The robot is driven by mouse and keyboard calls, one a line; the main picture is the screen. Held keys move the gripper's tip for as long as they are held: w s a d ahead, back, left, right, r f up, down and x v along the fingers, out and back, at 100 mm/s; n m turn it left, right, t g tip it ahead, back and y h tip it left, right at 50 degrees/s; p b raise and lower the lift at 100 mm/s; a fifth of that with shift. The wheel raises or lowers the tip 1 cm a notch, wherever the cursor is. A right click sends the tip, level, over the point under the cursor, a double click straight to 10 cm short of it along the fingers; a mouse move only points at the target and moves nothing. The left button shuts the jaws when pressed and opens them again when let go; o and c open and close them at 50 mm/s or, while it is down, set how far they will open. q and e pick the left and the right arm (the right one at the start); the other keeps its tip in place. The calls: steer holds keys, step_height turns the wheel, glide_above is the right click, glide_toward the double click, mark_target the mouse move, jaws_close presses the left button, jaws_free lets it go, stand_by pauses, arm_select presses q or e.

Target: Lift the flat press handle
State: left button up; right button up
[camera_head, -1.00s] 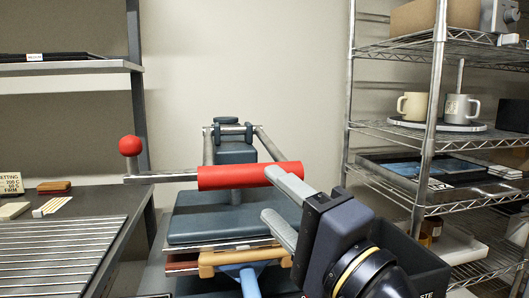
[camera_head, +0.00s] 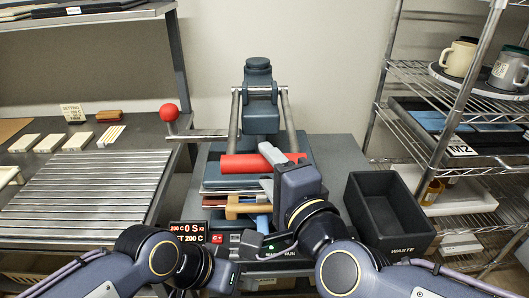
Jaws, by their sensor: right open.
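The flat press (camera_head: 258,85) stands in the middle, dark blue-grey. Its red handle grip (camera_head: 240,165) lies crosswise in front, at the end of two metal side arms that run back to the pivot. My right gripper (camera_head: 268,172) is open at the right part of the grip, one finger over it and the other just below. I cannot tell whether the fingers touch it. My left gripper (camera_head: 240,268) is low, in front of the press near its control panel. Its fingers are not clear.
A red ball knob (camera_head: 169,112) on a lever sticks out left of the press. A black waste bin (camera_head: 393,226) stands at the right. A slatted rack (camera_head: 85,195) is on the left bench. A wire shelf (camera_head: 440,80) with mugs stands at the far right.

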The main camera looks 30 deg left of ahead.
mark_target(260, 158)
steer(key=x, duration=0.4)
jaws_close()
stand_by(0.4)
